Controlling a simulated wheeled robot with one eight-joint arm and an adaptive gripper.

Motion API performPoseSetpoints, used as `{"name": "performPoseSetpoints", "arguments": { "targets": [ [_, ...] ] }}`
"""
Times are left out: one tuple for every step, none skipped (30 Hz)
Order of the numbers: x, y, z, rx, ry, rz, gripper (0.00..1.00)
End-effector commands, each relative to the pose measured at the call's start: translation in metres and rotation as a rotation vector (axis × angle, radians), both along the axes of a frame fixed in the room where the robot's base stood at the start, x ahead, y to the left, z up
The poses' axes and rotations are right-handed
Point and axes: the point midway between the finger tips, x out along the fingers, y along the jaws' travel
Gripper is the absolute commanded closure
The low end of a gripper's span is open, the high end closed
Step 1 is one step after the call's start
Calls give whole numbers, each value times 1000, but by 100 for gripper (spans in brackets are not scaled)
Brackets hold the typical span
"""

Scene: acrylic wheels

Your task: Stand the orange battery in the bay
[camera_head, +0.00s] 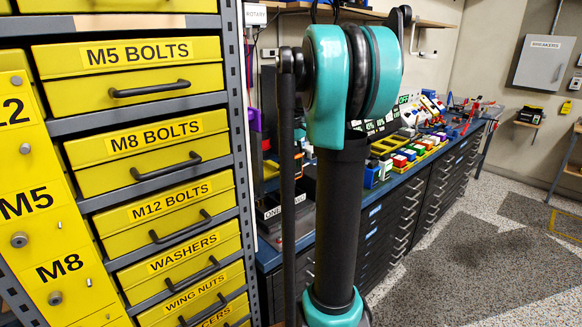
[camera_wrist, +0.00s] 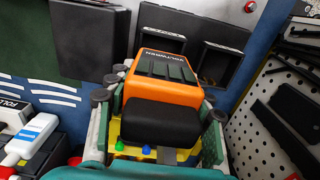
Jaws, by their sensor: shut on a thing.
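The orange battery (camera_wrist: 160,92) is in the middle of the wrist view, with a dark ribbed top, white lettering and a rounded black part towards me. My gripper (camera_wrist: 162,100) is shut on it, with green-and-grey fingers along its left and right sides. Just beyond it is a black housing (camera_wrist: 163,43) with a boxy, open-looking bay (camera_wrist: 218,62) at its right. The battery covers part of the housing, so I cannot tell whether they touch. In the head view my arm hides the gripper, and I cannot make out the battery there.
A black block (camera_wrist: 88,40) stands left of the housing. A pegboard (camera_wrist: 262,135) with dark tools is at right. A yellow piece (camera_wrist: 132,152) with coloured knobs lies under the battery. In the head view, yellow drawers (camera_head: 140,85) stand left of the cluttered blue bench (camera_head: 388,187); floor (camera_head: 440,265) is open at right.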

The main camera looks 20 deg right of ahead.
Motion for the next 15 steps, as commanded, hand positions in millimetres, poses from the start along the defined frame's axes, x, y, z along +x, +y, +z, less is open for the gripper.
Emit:
{"name": "performPoseSetpoints", "arguments": {
  "targets": [
    [0,0,-2,0,0,0,83],
    [0,0,-3,0,0,0,83],
    [0,0,-6,0,0,0,83],
    [0,0,-8,0,0,0,83],
    [0,0,-10,0,0,0,83],
    [0,0,-13,0,0,0,83],
    [0,0,-15,0,0,0,83],
    [0,0,-18,0,0,0,83],
    [0,0,-21,0,0,0,83],
    [0,0,-24,0,0,0,83],
    [0,0,-26,0,0,0,83],
    [0,0,-30,0,0,0,83],
    [0,0,-32,0,0,0,83],
    [0,0,-34,0,0,0,83],
    [0,0,-37,0,0,0,83]
  ]
}}
